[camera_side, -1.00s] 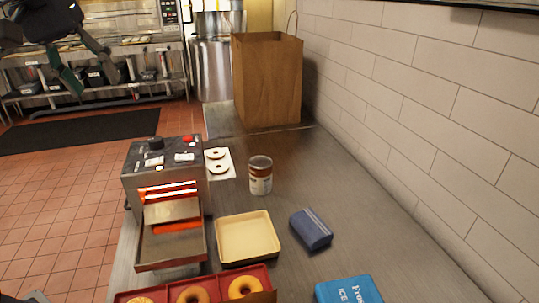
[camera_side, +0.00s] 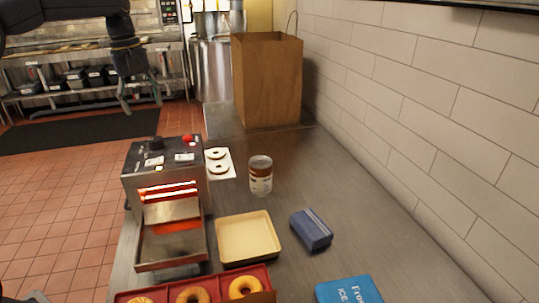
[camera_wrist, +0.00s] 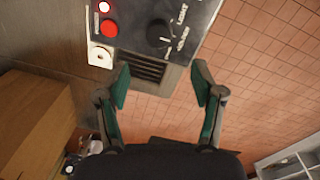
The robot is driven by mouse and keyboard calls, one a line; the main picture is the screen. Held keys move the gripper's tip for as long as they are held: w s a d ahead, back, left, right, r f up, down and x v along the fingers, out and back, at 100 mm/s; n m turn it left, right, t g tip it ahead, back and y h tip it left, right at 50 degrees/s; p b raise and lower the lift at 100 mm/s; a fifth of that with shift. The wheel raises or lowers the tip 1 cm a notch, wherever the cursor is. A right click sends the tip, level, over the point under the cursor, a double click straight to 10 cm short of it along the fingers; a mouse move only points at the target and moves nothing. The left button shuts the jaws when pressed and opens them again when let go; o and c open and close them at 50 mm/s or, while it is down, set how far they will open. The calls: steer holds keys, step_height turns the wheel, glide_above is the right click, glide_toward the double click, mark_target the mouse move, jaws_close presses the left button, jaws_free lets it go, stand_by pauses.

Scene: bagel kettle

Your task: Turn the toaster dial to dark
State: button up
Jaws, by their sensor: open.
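The toaster (camera_side: 165,172) stands on the near left part of the steel counter with its heating slot glowing orange. Its black dial (camera_side: 155,143) sits on the top panel, left of a red button (camera_side: 187,139). In the wrist view the dial (camera_wrist: 159,33) is at top centre, beside "LIGHT" lettering and other lettering too blurred to read. The red button (camera_wrist: 110,28) is to its left. My gripper (camera_side: 142,108) is open and empty, above and behind the toaster in the side view. In the wrist view its fingers (camera_wrist: 160,88) are apart, below the dial and not touching it.
A brown paper bag (camera_side: 267,82) stands at the counter's back. A red tray of bagels (camera_side: 262,275) is in front.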

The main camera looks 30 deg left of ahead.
mark_target(155, 138)
steer(key=f, duration=1)
steer(key=shift+w+d+f, duration=0.1)
steer(key=shift+w+d, duration=0.1)
steer(key=shift+w, duration=0.1)
steer(key=shift+c, duration=0.4)
steer(key=c, duration=1.1)
steer(key=shift+o, duration=0.2)
steer(key=shift+m, duration=0.4)
steer(key=m, duration=0.4)
steer(key=shift+m, duration=0.4)
steer(key=m, duration=0.5)
steer(key=shift+w+g, duration=0.1)
steer(key=shift+g, duration=0.2)
